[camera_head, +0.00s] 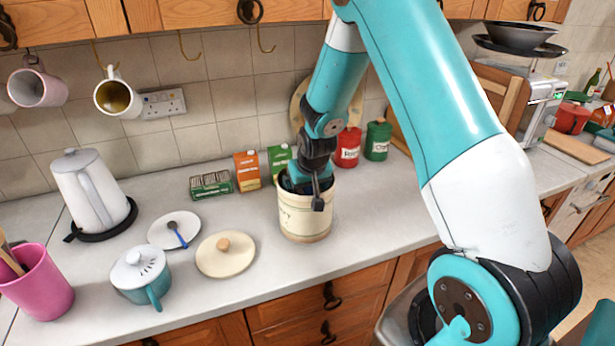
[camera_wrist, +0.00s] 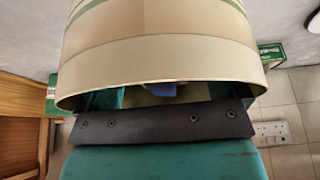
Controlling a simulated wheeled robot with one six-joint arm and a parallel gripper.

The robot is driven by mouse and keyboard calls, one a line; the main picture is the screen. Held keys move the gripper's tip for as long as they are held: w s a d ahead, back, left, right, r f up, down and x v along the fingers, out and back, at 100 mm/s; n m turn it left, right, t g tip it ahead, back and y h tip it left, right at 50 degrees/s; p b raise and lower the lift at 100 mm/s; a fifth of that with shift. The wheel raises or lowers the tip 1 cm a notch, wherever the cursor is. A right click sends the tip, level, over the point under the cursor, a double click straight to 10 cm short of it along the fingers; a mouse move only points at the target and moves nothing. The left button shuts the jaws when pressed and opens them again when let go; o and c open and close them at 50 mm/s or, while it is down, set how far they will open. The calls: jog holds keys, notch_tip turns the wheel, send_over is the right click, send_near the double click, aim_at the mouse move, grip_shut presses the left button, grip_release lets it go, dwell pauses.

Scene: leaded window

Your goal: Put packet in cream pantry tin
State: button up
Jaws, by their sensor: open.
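The cream pantry tin (camera_head: 303,218) stands upright and open on the counter; its side fills the upper wrist view (camera_wrist: 160,55). My gripper (camera_head: 307,182) reaches down into its mouth. The jaws are open, but the fingertips are hidden by the tin wall. Under the rim in the wrist view I see a teal patch and a small blue shape (camera_wrist: 162,90); I cannot tell what they are. Behind the tin stand an orange carton (camera_head: 247,170) and a green carton (camera_head: 279,160), with a dark green box (camera_head: 210,185) to their left. I cannot tell which is the packet.
A cream lid with a wooden knob (camera_head: 226,254) lies left of the tin. A teal lidded pot (camera_head: 141,276), saucer (camera_head: 174,230), kettle (camera_head: 88,190) and pink cup (camera_head: 38,285) stand farther left. Red (camera_head: 348,148) and green (camera_head: 377,140) canisters stand behind right. Mugs hang above.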

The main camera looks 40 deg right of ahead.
jog(key=b+v, duration=0.2)
jog(key=v, duration=0.9)
jog(key=s+a+r+n+y, duration=0.1)
jog(key=s+a+r, duration=0.15)
jog(key=a, duration=0.25)
jog(key=s+a+r+n+g+y, duration=0.1)
jog(key=s+a+n, duration=0.15)
jog(key=a, duration=0.25)
jog(key=s+a+r+n+y, duration=0.1)
jog(key=s+a+r, duration=0.1)
jog(key=s+a, duration=0.2)
jog(key=s+a+r+n+g+y, duration=0.2)
jog(key=s+a+n, duration=0.4)
jog(key=s, duration=0.9)
jog(key=a+r+g, duration=0.1)
jog(key=a, duration=0.2)
jog(key=shift+r, duration=0.25)
